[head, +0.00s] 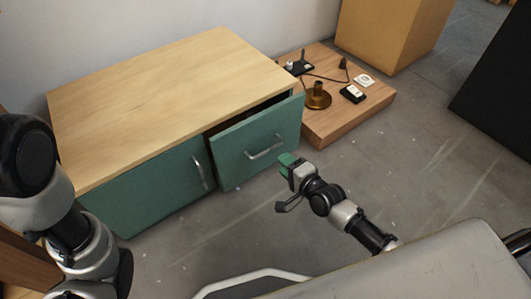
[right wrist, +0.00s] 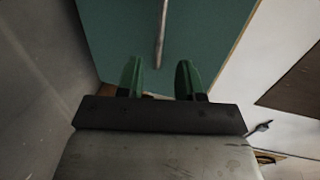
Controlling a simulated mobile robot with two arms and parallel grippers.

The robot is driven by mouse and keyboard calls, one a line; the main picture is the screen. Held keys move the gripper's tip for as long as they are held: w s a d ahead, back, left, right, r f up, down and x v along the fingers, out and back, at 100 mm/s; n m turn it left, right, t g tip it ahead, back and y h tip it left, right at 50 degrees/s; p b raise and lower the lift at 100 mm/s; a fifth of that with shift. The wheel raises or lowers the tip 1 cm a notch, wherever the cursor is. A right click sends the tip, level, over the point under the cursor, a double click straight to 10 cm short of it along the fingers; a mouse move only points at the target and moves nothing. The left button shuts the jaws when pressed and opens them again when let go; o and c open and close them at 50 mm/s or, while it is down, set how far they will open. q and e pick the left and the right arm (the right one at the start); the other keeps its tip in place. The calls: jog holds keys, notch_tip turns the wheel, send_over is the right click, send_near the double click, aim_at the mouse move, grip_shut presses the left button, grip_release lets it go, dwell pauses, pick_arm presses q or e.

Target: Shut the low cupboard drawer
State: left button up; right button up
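The low cupboard (head: 170,92) has a pale wood top and green fronts. Its drawer (head: 230,160) on the right stands partly pulled out, with a dark gap showing above its front. The drawer's metal bar handle (head: 265,151) shows on its front. My right gripper (head: 288,162) is in front of the drawer, to the right of the handle in the head view. In the right wrist view its two green fingers (right wrist: 159,76) are apart with nothing between them. A handle bar (right wrist: 161,34) on a green front lies beyond the fingertips. My left gripper is out of view.
A low wooden platform (head: 350,118) right of the cupboard holds a brass lamp base (head: 317,96), a socket (head: 352,93) and cables. A tan box (head: 392,30) stands behind it. A dark panel (head: 500,85) is at the far right.

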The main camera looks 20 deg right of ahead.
aim_at(268, 149)
jog(key=b+x, duration=0.5)
jog(key=x, duration=0.4)
jog(key=shift+c, duration=0.4)
grip_shut()
